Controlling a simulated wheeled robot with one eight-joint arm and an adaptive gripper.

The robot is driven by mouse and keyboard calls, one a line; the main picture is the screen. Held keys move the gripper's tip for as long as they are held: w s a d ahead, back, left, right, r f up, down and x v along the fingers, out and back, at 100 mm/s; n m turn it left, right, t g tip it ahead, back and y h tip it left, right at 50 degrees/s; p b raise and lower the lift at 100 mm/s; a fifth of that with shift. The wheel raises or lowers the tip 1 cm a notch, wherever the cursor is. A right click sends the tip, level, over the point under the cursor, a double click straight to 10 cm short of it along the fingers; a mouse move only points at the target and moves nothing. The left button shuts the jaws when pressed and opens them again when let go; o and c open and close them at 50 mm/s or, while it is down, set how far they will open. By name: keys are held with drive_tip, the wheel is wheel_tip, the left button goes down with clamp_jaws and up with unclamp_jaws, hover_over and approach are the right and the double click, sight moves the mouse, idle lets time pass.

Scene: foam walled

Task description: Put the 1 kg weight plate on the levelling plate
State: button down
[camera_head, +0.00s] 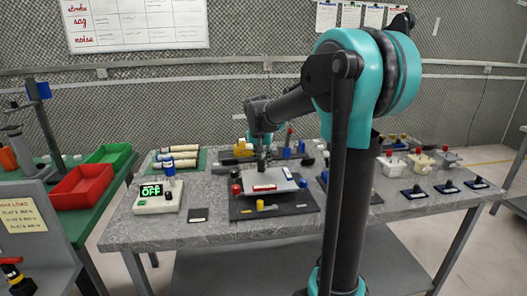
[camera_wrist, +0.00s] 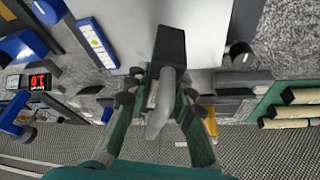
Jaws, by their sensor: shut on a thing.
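My gripper (camera_wrist: 165,90) is shut on a dark slab with a grey curved grip, taken as the 1 kg weight plate (camera_wrist: 169,44); no marking on it is readable. In the wrist view it overlaps the pale levelling plate (camera_wrist: 210,22); I cannot tell whether they touch. In the head view my gripper (camera_head: 262,160) is over the back of the levelling plate (camera_head: 284,180), where the held piece is hard to make out. The levelling plate stands on a dark base (camera_head: 292,207). A red-and-white bar (camera_head: 264,187) lies at its front left.
A box with a green display (camera_head: 152,190) stands to the left. A black square pad (camera_head: 198,215) lies beside the base. Rolls (camera_head: 180,157) lie on a green mat behind. Red-knobbed blocks (camera_head: 420,162) stand to the right. Bare table shows at the front left (camera_head: 150,228).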

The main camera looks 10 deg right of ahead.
drive_tip(key=shift+f, duration=1.95)
drive_tip(key=shift+f, duration=0.15)
drive_tip(key=c, duration=1.3)
unclamp_jaws()
drive_tip(key=v, duration=1.2)
drive_tip(key=shift+s, duration=0.1)
